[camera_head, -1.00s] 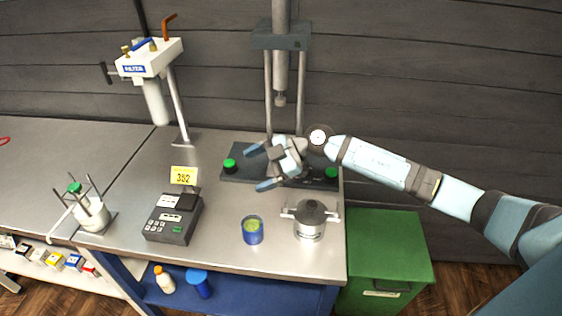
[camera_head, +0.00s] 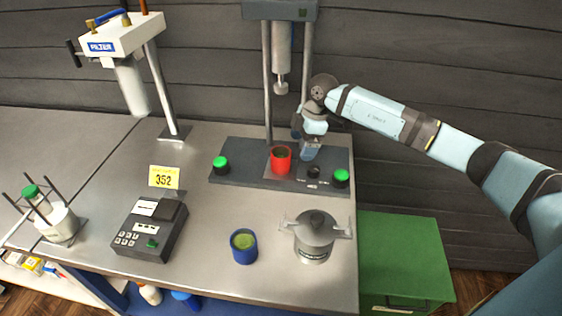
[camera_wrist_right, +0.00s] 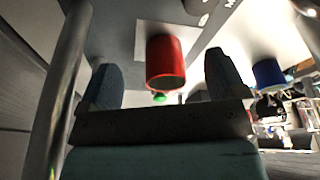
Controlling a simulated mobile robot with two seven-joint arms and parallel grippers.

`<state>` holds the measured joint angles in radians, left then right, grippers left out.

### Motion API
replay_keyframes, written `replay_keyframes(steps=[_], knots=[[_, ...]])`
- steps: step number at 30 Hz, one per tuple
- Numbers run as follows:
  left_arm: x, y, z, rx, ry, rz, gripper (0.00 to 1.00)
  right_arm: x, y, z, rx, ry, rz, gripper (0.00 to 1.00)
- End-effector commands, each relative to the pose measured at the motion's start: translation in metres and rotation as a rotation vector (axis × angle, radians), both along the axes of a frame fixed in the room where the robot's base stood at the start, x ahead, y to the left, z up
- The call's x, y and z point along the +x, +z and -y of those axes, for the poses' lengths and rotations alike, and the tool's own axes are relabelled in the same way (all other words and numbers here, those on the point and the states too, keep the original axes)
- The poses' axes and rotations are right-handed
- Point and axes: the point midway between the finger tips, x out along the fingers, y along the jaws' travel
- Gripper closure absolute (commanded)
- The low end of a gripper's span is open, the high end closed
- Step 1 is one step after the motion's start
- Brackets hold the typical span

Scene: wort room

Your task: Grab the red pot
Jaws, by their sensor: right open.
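The red pot (camera_head: 281,161) stands upright on the dark base plate of the press, near its middle. It also shows in the right wrist view (camera_wrist_right: 166,62), between the two fingers and beyond their tips. My right gripper (camera_head: 308,152) is just to the right of the pot in the head view, pointing down. In the right wrist view my right gripper (camera_wrist_right: 166,80) has its fingers spread, one on each side of the pot. I cannot tell whether either finger touches it. My left gripper is in neither view.
The press has a post on each side of a central ram (camera_head: 281,85) above the plate. Green buttons (camera_head: 221,163) sit at both plate ends. In front are a blue cup (camera_head: 244,246), a lidded metal pot (camera_head: 314,236) and a keypad device (camera_head: 150,230). A filter unit (camera_head: 125,38) stands left.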

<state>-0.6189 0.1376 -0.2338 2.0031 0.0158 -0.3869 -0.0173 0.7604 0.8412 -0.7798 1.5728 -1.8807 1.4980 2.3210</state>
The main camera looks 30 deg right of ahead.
Motion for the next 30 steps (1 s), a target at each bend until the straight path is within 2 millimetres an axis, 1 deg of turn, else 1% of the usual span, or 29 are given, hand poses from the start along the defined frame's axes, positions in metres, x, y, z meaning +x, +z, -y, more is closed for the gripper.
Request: replay_keyframes(steps=[1, 3, 6, 8, 11, 14, 17, 21, 24, 30], knots=[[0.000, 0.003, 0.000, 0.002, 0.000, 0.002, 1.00, 0.003, 0.002, -0.013, 0.003, 0.002, 0.000, 0.10], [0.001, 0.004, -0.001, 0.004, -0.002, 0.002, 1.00, 0.006, 0.002, -0.025, 0.003, 0.003, 0.001, 0.10], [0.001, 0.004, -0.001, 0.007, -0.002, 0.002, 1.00, 0.010, 0.001, -0.039, 0.002, 0.001, 0.000, 0.10], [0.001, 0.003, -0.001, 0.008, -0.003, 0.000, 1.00, 0.011, 0.001, -0.044, 0.002, 0.001, 0.000, 0.10], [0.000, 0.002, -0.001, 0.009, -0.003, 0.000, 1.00, 0.012, 0.000, -0.047, 0.001, 0.000, 0.000, 0.10], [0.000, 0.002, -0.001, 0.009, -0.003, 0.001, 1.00, 0.013, -0.005, -0.049, 0.000, -0.001, -0.001, 0.10], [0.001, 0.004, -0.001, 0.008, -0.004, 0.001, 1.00, 0.013, -0.016, -0.052, 0.001, 0.000, -0.003, 0.10], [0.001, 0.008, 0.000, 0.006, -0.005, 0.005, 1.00, 0.014, -0.037, -0.058, 0.001, -0.001, -0.003, 0.10], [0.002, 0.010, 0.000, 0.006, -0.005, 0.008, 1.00, 0.015, -0.047, -0.060, 0.000, 0.001, -0.002, 0.10], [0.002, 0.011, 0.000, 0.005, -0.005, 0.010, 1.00, 0.015, -0.049, -0.060, 0.000, 0.000, 0.000, 0.10]])
